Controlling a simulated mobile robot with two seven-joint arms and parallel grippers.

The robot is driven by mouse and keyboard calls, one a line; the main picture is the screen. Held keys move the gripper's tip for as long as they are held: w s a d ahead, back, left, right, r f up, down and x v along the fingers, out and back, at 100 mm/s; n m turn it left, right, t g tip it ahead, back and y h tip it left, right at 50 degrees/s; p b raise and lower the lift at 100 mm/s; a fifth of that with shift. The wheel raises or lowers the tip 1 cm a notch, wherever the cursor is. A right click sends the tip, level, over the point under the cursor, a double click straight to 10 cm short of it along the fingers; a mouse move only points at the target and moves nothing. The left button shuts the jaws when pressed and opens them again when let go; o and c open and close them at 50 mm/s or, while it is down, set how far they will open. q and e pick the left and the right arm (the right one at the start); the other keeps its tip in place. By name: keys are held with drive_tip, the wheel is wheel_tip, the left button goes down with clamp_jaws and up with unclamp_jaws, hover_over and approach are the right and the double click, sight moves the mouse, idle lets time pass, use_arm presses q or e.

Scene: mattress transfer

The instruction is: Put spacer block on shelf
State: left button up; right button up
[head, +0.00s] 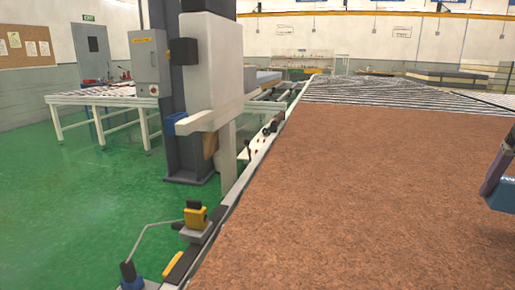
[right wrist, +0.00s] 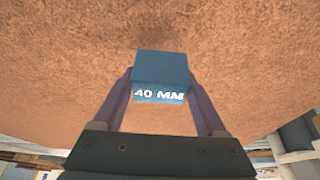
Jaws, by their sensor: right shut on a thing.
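The spacer block (right wrist: 162,66) is blue with "40 MM" in white on its near face. My right gripper (right wrist: 160,86) is shut on it, with one dark purple finger on each side. The block is held in front of the brown fibrous surface; the wrist view does not show whether it touches. In the head view part of the block (head: 503,197) and a finger of my right gripper (head: 494,176) show at the right edge, over the brown surface. My left gripper is not in view. I cannot make out a shelf for certain.
The brown fibrous sheet (head: 340,200) fills the middle and right, with a striped roller bed (head: 420,92) behind it. A grey column machine (head: 175,100) stands left. A yellow-black fitting (head: 196,216) sits on the near edge. Green floor (head: 80,210) is open at left.

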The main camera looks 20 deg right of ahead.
drive_tip(key=shift+m+h, duration=0.3)
drive_tip(key=shift+m, duration=0.5)
drive_tip(key=a+f, duration=0.1)
drive_tip(key=a, duration=0.3)
drive_tip(key=a+f, duration=0.1)
drive_tip(key=a, duration=0.3)
drive_tip(key=a+f, duration=0.1)
drive_tip(key=a, duration=0.3)
drive_tip(key=shift+w+f, duration=0.15)
drive_tip(key=shift+m+g, duration=0.4)
drive_tip(key=shift+m, duration=0.3)
drive_tip(key=a, duration=0.2)
drive_tip(key=a+r, duration=0.1)
drive_tip(key=a, duration=0.2)
drive_tip(key=s+a+r, duration=0.1)
drive_tip(key=a, duration=0.1)
drive_tip(key=shift+a, duration=0.4)
drive_tip(key=s+a+r+n+t+y, duration=0.2)
drive_tip(key=a+r+n+y, duration=0.2)
drive_tip(key=a+r+n, duration=0.9)
wheel_tip(320, 180, up, 47)
drive_tip(key=p, duration=4.7)
drive_tip(key=shift+w+r+m+p, duration=0.2)
drive_tip(key=shift+w+m+p, duration=0.05)
drive_tip(key=shift+m+p, duration=0.15)
drive_tip(key=shift+f, duration=0.1)
